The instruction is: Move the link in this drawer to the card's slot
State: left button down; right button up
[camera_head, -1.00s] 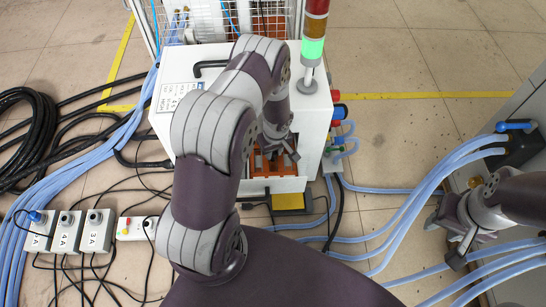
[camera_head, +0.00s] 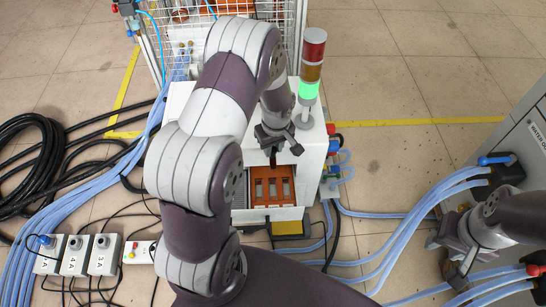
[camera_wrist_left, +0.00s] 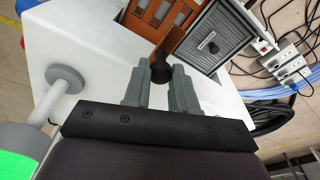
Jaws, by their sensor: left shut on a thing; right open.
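My left gripper (camera_head: 278,143) is shut on a small dark link, whose black rounded end (camera_wrist_left: 160,70) shows between the fingertips (camera_wrist_left: 160,82) in the left wrist view. It holds the link above the back edge of the open drawer (camera_head: 292,213). The orange card (camera_head: 258,190) lies in the drawer and has several slots with grey bottoms; it also shows in the left wrist view (camera_wrist_left: 152,14). My right gripper (camera_head: 447,260) is open and empty at the right.
The white heater cabinet (camera_head: 318,150) carries a signal tower (camera_head: 309,80) lit green, right of my left gripper. Blue hoses (camera_head: 400,235) run along the floor at right. Socket boxes (camera_head: 75,255) and black cables lie at lower left.

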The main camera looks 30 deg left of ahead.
pick_arm(q)
notch_tip(320, 180, up, 8)
jog(key=shift+r+p, duration=0.2)
jog(key=shift+p, duration=0.85)
notch_tip(320, 180, up, 5)
jog(key=p, duration=0.4)
send_over(273, 149)
jog(key=shift+f, duration=0.15)
pick_arm(e)
notch_tip(273, 149, up, 7)
